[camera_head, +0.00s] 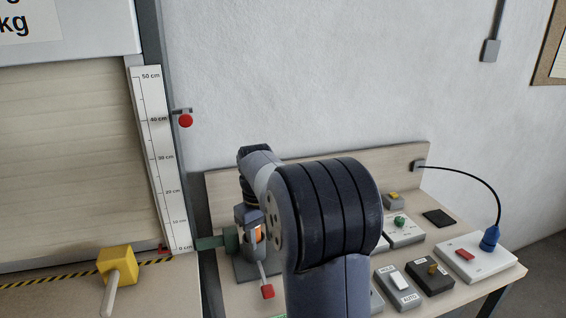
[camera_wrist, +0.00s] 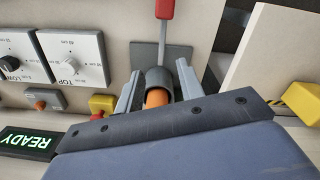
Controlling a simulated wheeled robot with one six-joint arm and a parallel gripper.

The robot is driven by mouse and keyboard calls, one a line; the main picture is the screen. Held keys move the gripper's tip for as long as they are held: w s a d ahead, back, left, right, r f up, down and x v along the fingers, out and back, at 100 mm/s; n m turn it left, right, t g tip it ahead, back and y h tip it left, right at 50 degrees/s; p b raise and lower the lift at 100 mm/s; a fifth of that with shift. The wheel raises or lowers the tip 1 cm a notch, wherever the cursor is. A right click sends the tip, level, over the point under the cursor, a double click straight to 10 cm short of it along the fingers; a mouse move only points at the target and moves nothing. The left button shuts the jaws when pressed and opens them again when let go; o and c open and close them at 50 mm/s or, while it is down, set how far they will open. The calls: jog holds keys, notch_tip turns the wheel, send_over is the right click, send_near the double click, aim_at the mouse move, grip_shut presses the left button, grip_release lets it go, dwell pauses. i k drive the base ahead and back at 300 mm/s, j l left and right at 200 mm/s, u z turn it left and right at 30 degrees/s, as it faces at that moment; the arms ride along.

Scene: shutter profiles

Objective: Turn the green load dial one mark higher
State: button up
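A green knob (camera_head: 400,221) sits on a white plate (camera_head: 405,238) on the bench, right of my arm in the head view. I take it for the green load dial; its marks are too small to read. It is not visible in the wrist view. My gripper (camera_wrist: 158,90) is far left of it, at the bench's left end, beside the lever's grey mount. Its fingers are apart, on either side of a grey collar (camera_wrist: 159,77) with an orange part (camera_wrist: 157,98). I see no firm grip on it. In the head view my arm hides much of the bench middle.
A red-tipped lever (camera_head: 267,291) stands by my gripper. The wrist view shows a black-knob dial (camera_wrist: 12,65) and a white-knob dial (camera_wrist: 74,59). Around the green knob are a yellow button (camera_head: 393,197), a black box (camera_head: 430,276) and a blue plug (camera_head: 490,239) with cable.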

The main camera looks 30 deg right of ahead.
aim_at(399, 221)
jog(key=l, duration=1.25)
jog(key=k+l, duration=0.1)
jog(key=l, duration=1.1)
